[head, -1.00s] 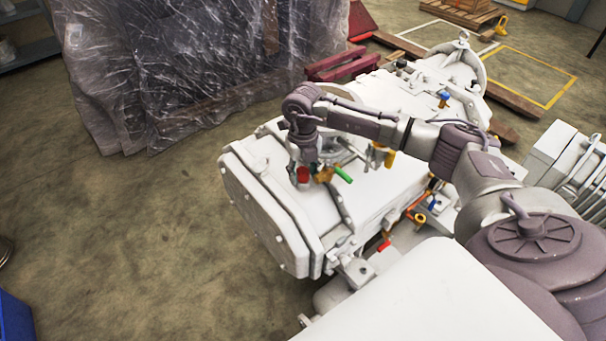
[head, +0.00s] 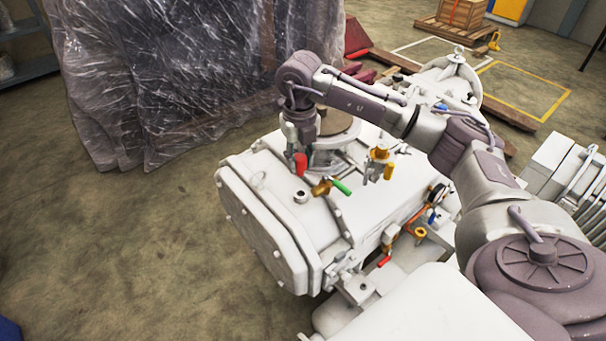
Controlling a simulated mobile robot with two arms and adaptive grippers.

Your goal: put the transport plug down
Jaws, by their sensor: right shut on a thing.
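The red transport plug (head: 300,166) is in the jaws of my right gripper (head: 295,153). My right arm comes in from the right, and the gripper points down over the top of the white pump housing (head: 262,190). The plug hangs upright a little above the housing, apparently apart from it. Below it on the housing is a small round port with a dark centre (head: 300,197). The jaws are small in the picture and partly hidden by the plug. My left gripper is not in view.
A brass valve with a green handle (head: 340,186) is just right of the port. A plastic-wrapped crate (head: 190,80) stands behind left. The floor at left (head: 130,240) is clear.

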